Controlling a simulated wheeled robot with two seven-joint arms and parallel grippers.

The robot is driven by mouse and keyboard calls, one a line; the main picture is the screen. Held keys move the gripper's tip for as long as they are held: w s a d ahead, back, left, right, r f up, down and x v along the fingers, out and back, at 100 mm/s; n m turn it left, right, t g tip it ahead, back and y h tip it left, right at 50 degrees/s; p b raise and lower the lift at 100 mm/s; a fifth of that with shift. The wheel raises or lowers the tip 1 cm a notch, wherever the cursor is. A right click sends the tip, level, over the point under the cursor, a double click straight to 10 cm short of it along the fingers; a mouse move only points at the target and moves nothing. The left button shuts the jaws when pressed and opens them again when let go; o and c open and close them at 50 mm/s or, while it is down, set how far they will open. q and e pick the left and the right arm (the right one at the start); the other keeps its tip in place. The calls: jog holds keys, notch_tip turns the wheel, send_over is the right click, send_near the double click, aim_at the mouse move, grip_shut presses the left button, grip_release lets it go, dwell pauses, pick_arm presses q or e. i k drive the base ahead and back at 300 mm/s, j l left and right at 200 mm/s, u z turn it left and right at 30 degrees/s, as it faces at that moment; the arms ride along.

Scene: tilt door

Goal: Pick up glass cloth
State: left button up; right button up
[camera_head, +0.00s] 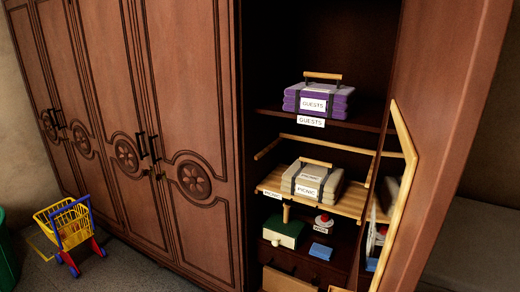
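A small blue folded cloth (321,251) lies on the lower level of the open wardrobe, low and right of centre. It looks like the glass cloth, but I see no readable label on it. It is beside a small labelled jar-like item with a red top (322,224). A cream box with a green top (283,231) stands to its left. Neither of my grippers shows in this view.
The open wardrobe door (450,130) stands at the right. A light wooden frame (403,130) juts out there. Shelves hold purple "GUESTS" textiles (335,104) and grey "PICNIC" textiles (329,188). A toy cart (68,228) stands on the floor at left.

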aim_at(318, 251)
jog(key=l, duration=0.7)
jog(key=l+z, duration=0.15)
jog(key=l, duration=0.5)
jog(key=i, duration=0.05)
